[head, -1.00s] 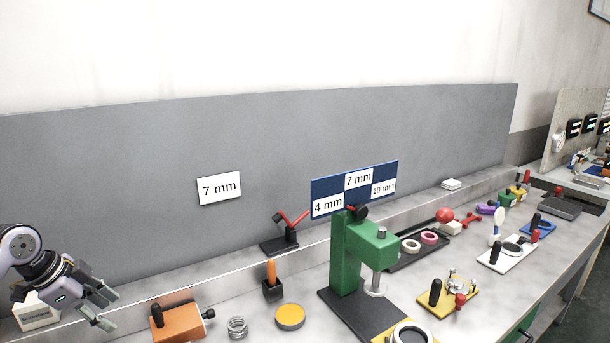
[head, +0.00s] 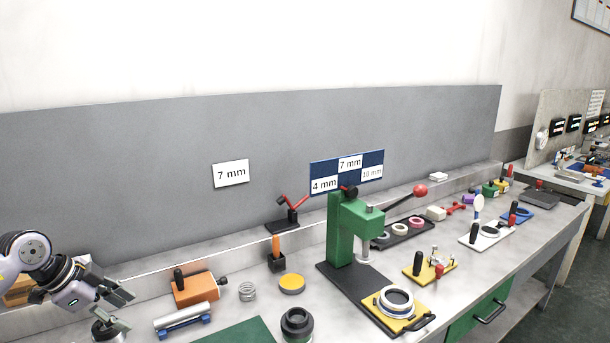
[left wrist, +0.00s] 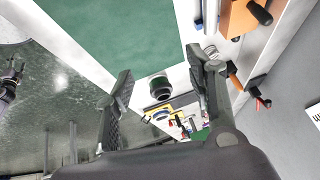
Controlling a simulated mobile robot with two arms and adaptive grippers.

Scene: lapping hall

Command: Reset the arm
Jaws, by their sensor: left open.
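My left gripper (head: 120,307) is at the lower left of the head view, above the left end of the bench. Its two fingers are apart and hold nothing. In the left wrist view the same gripper (left wrist: 160,85) shows its fingers spread, with the bench beyond them. A black cylinder (left wrist: 160,87) shows between the fingers there, some way off.
The bench (head: 240,310) carries an orange block (head: 195,289), a spring (head: 248,292), a green mat (head: 240,334), a dark ring stack (head: 297,324) and a green press (head: 341,230). A grey panel (head: 120,180) stands behind. Dark floor (left wrist: 40,100) lies beside the bench.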

